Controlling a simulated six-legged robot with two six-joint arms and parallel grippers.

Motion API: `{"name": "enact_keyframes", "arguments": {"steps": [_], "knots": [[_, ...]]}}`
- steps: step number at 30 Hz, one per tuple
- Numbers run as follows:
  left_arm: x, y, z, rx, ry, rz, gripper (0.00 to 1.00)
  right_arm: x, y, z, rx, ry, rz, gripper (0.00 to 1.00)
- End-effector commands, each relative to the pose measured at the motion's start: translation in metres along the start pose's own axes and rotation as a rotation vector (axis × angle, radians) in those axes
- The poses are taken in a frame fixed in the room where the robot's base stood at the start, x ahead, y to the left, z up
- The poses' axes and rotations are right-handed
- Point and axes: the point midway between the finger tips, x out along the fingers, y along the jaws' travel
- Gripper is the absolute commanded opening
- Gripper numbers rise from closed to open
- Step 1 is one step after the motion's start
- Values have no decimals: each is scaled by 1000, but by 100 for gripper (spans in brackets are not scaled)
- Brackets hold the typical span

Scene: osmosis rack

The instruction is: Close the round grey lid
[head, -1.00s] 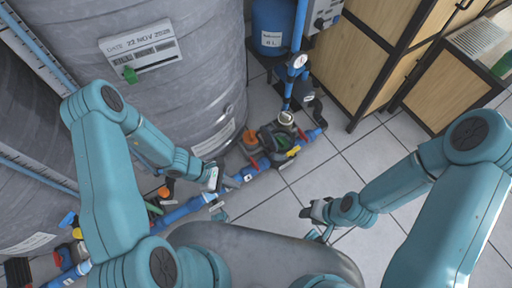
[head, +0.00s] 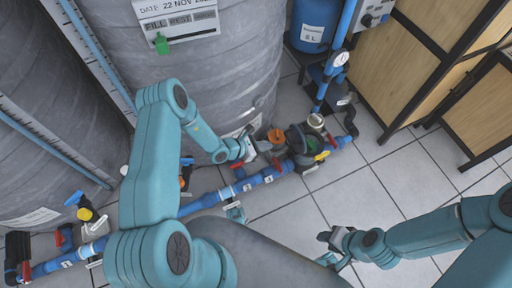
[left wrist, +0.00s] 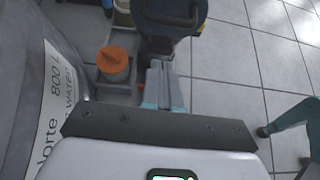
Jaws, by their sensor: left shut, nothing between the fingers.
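The round grey lid (head: 295,138) is dark and appears tilted up on the pump strainer, beside its green inside (head: 312,144). In the left wrist view the lid (left wrist: 172,14) is at the top, just beyond my fingertips, partly cut off by the frame edge. My left gripper (head: 262,153) is shut and empty, just left of the lid. Its fingers show in the left wrist view (left wrist: 163,80) pointing at the lid; I cannot tell whether they touch it. My right gripper (head: 329,243) is low in the head view, away from the pump, and its jaw gap is unclear.
An orange cap (head: 276,136) sits just left of the lid, also seen in the left wrist view (left wrist: 113,60). Blue pipe (head: 228,192) with red and yellow valve handles runs below. A large grey tank (head: 215,75) stands behind. Tiled floor (head: 385,185) at right is clear.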

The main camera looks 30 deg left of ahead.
Motion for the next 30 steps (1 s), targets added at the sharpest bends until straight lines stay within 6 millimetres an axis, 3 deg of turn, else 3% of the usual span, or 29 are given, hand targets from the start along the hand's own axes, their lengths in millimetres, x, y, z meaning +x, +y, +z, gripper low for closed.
{"name": "enact_keyframes", "arguments": {"steps": [3, 10, 30], "knots": [[28, -1, -3, 3, 0, -4, 0, 12, 4, 0, 0, 0, 0, 38], [48, 0, 21, 3, 1, -4, 0, 18, 6, 0, 0, 0, 0, 38], [51, 3, 28, 1, 8, -6, 0, 19, 7, 0, 0, 0, 0, 38]]}}
